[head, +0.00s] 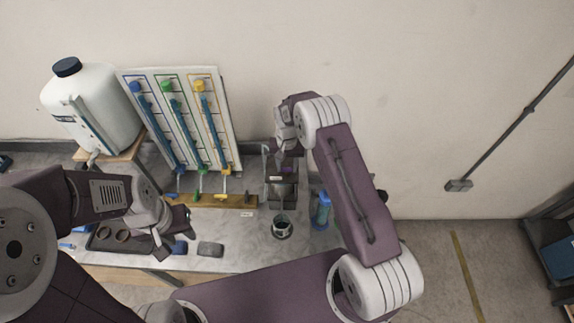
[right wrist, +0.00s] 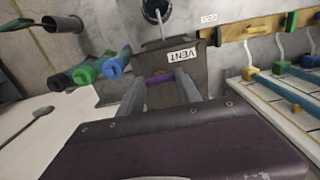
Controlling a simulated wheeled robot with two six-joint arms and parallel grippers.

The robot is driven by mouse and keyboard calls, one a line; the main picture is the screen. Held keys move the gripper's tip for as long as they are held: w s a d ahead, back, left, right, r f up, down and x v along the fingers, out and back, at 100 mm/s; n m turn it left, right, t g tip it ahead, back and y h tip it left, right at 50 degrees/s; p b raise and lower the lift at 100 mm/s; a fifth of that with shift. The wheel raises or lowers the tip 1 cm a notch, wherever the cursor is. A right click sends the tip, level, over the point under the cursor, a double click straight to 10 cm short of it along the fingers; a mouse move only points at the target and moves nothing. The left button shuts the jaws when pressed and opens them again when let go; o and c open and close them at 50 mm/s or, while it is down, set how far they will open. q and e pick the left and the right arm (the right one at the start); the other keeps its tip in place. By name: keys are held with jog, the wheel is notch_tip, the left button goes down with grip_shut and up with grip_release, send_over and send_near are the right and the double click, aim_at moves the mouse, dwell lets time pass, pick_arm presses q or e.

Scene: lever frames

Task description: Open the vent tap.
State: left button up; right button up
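A dark box with a white VENT label (right wrist: 181,54) shows in the right wrist view. It is the dark stand (head: 282,190) in the middle of the table in the head view. My right gripper (right wrist: 160,88) is over this box, its two grey fingers apart. A small purple piece (right wrist: 160,79) shows between the fingertips. I cannot tell whether it is the tap's handle or whether the fingers touch it. My right arm partly covers this place in the head view. My left gripper (head: 174,232) is open and empty over the table's left part.
A board with blue, green and yellow levers (head: 182,125) leans at the back left, beside a white jug (head: 92,110). A dark tray (head: 107,240) lies front left.

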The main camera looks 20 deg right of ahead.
grip_shut()
jog(key=shift+f+n+b, duration=0.2)
jog(key=shift+n+b, duration=1.35)
jog(key=shift+n, duration=0.05)
jog(key=n+b, duration=0.2)
jog(key=n, duration=0.1)
jog(key=shift+n, duration=0.3)
jog(key=n+b, duration=0.2)
jog(key=n, duration=0.3)
jog(key=shift+r, duration=0.15)
jog(key=shift+w+r+n+b, duration=0.1)
jog(key=shift+n+b, duration=0.55)
jog(key=shift+n, duration=2.45)
jog(key=o, duration=0.7)
grip_release()
